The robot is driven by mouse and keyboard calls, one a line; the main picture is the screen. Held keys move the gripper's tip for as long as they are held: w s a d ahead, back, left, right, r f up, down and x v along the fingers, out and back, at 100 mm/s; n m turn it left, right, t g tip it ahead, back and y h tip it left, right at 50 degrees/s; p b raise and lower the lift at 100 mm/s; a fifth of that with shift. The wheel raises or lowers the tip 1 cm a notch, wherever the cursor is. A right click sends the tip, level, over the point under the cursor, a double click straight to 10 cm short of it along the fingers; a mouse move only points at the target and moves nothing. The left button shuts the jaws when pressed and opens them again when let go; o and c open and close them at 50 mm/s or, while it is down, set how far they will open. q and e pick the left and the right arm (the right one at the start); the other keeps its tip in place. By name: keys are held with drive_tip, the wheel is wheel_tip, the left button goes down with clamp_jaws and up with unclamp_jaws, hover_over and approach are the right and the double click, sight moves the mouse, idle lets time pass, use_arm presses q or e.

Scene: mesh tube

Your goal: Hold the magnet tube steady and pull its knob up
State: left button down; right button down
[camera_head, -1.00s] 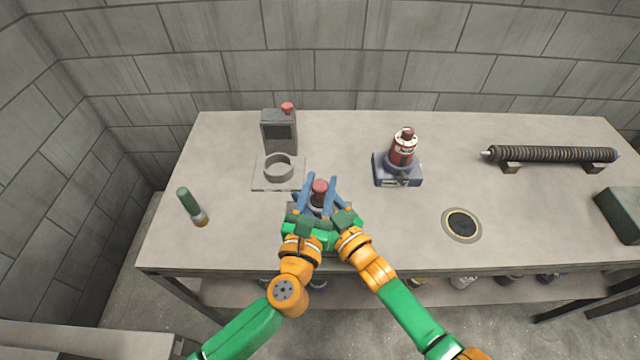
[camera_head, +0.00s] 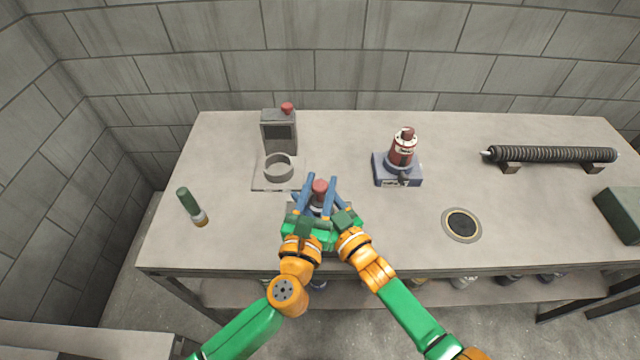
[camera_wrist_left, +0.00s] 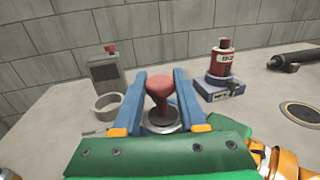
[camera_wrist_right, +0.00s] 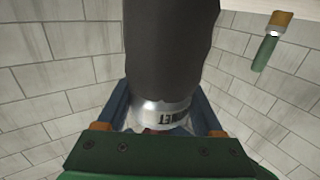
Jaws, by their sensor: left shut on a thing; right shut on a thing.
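The magnet tube has a red knob (camera_head: 319,187) on top, which also shows in the left wrist view (camera_wrist_left: 160,88). Below the knob is a silver collar (camera_wrist_left: 161,121). My left gripper (camera_head: 319,188) has its blue fingers on either side of the knob and is shut on it. In the right wrist view the tube's dark body (camera_wrist_right: 171,45) and a lettered silver band (camera_wrist_right: 160,113) lie between the fingers of my right gripper (camera_wrist_right: 165,112), which is shut on the tube.
Behind stand a grey box (camera_head: 279,133) with a red button and a grey ring (camera_head: 278,168). A red cylinder (camera_head: 402,150) on a blue base (camera_head: 397,182) stands right. A green-handled tool (camera_head: 190,203) lies left. A round disc (camera_head: 461,224) and a ribbed rod (camera_head: 555,154) lie farther right.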

sight(320, 185)
idle(0.4)
use_arm(q)
wheel_tip(320, 185, up, 5)
drive_tip(key=shift+f, duration=0.15)
drive_tip(key=shift+r, duration=0.2)
use_arm(e)
drive_tip(key=shift+f, duration=0.15)
use_arm(q)
drive_tip(key=shift+c, duration=2.3)
unclamp_jaws()
drive_tip(key=shift+s, duration=0.1)
drive_tip(key=v, duration=1.2)
